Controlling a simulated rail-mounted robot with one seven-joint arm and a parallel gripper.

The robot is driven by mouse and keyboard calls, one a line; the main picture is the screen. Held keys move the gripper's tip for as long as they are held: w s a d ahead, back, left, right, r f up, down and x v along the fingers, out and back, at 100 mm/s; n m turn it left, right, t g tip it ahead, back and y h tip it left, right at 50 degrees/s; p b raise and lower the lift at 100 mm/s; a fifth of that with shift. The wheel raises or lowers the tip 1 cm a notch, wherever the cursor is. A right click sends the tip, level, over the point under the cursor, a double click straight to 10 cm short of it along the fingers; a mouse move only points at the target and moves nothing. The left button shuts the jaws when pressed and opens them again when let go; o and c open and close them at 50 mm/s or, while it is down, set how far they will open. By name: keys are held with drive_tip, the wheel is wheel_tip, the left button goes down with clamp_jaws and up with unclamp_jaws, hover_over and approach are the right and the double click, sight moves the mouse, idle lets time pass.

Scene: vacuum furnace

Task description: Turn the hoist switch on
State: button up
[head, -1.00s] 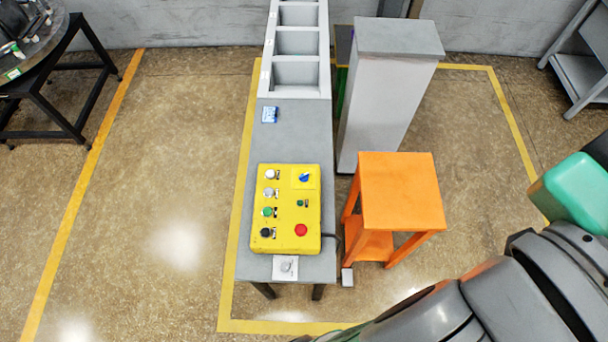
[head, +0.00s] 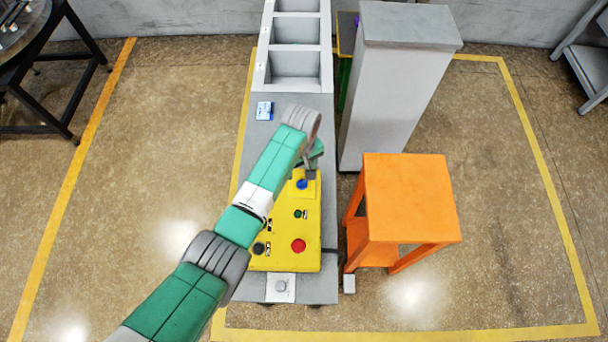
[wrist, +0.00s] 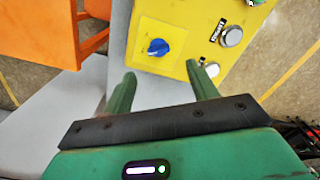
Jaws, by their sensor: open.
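A yellow control box (head: 285,258) lies on the grey bench. Its blue rotary knob (head: 302,184) sits on a lighter yellow plate at the box's far right corner; it also shows in the wrist view (wrist: 157,47), uncovered. I cannot read which control is labelled as the hoist switch. My gripper (wrist: 161,72) is open and empty, its two green fingers pointing toward the box. In the wrist view the knob appears just beyond and between the fingertips, apart from them.
A red button (head: 298,246) and a small green button (head: 297,214) are on the box near the knob. An orange stool (head: 410,200) and a tall grey cabinet (head: 395,90) stand right of the bench. A blue-and-white card (head: 264,111) lies behind the box.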

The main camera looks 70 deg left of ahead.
sight(302, 182)
wheel_tip(302, 182, down, 8)
drive_tip(key=shift+d+r+b, duration=0.1)
drive_tip(key=shift+r+b, duration=0.05)
drive_tip(key=shift+b, duration=0.65)
drive_tip(key=shift+w, duration=0.1)
drive_tip(key=c, duration=1)
